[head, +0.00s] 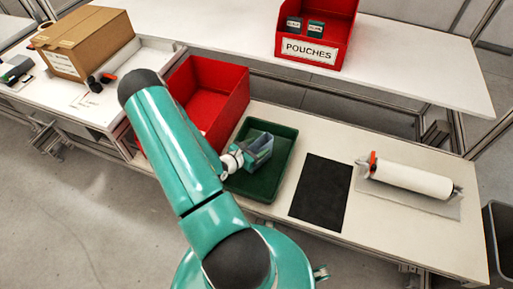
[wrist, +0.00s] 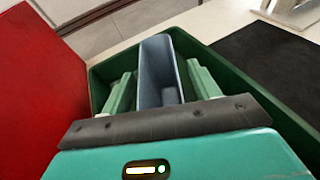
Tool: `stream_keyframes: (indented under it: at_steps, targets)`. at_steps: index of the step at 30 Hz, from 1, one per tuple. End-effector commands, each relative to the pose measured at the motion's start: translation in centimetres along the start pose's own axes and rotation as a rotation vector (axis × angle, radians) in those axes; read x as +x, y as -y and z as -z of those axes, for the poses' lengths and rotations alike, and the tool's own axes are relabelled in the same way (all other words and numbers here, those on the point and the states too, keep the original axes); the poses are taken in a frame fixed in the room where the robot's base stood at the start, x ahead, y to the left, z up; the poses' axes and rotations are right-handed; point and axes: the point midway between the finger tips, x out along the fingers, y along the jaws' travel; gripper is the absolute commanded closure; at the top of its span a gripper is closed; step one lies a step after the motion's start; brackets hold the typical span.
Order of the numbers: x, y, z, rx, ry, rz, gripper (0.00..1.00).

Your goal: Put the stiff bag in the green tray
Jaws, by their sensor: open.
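The stiff bag (wrist: 158,62) is blue-grey and box-like with an open top. In the wrist view it stands between the two light green fingers of my gripper (wrist: 162,82), with a narrow gap beside them. The green tray (wrist: 268,108) surrounds the bag and fingers. In the head view the green tray (head: 282,168) lies on the bench, and my gripper (head: 257,150) is over its inside with the bag mostly hidden by the fingers. My gripper is open. I cannot tell whether the bag's base touches the tray floor.
A red bin (head: 222,108) stands close left of the tray. A black mat (head: 321,190) and a white roll (head: 410,180) lie to the right. A red bin labelled POUCHES (head: 310,50) stands on the rear shelf. A cardboard box (head: 85,42) is at the far left.

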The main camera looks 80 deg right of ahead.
Motion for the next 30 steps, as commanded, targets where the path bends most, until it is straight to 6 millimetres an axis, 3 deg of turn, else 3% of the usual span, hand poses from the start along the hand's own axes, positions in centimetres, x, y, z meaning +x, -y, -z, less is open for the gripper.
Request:
stream_keyframes:
  at_steps: [16,21,30]
  targets:
    - [-10.4,-0.1,0.1,-0.001,-0.002,-0.005,0.39]
    - [-11.8,0.0,0.1,-0.001,-0.001,-0.002,0.39]
    - [-12.1,-0.1,0.0,0.002,-0.001,0.000,0.39]
